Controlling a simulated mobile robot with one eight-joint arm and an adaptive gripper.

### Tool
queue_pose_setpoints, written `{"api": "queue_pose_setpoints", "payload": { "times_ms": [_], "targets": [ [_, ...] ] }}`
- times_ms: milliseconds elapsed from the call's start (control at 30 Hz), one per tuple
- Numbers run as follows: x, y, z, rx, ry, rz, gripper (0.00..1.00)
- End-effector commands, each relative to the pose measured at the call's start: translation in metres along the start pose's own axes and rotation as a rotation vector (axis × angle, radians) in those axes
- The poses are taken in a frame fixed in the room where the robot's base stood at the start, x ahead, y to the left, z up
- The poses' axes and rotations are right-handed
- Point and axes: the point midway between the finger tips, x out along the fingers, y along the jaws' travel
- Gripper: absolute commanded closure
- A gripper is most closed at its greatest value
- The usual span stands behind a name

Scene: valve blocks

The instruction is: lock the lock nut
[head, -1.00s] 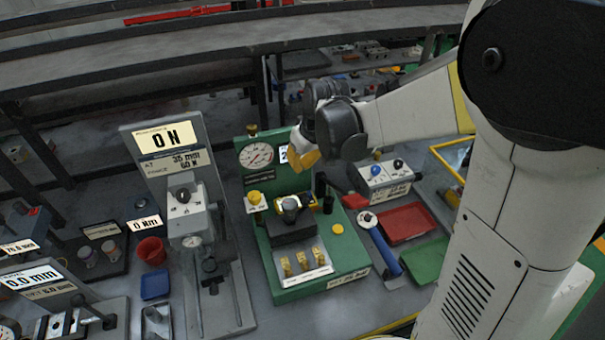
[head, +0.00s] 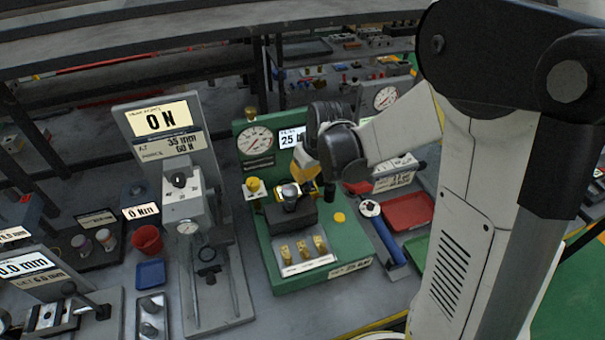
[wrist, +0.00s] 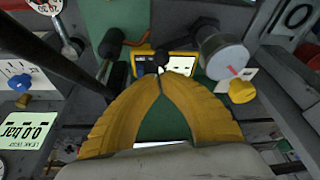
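A valve block (head: 291,214) sits in the green test stand (head: 262,150), with a pale round top part (head: 290,191). I cannot tell the lock nut apart for certain. My gripper (head: 298,172), with yellow fingers, hangs just above and beside this top part in the head view. In the wrist view the yellow fingertips (wrist: 160,76) meet with nothing seen between them. A black round knob (wrist: 160,57) shows just beyond the tips. A grey cylinder with a red mark (wrist: 222,55) stands to the right, apart from the fingers.
A pressure gauge (head: 255,140) and a yellow knob (head: 253,185) are on the green stand. Several brass parts sit in its front tray (head: 308,266). A grey press (head: 183,200) stands close on the left. A red tray (head: 408,211) and a blue-handled tool (head: 388,240) lie right.

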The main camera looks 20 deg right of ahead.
Motion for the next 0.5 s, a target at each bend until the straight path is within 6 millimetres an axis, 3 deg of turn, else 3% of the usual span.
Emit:
{"api": "queue_pose_setpoints", "payload": {
  "times_ms": [500],
  "targets": [
    [-0.0014,0.0021,0.0035,0.053,0.0,0.02,1.0]
  ]
}}
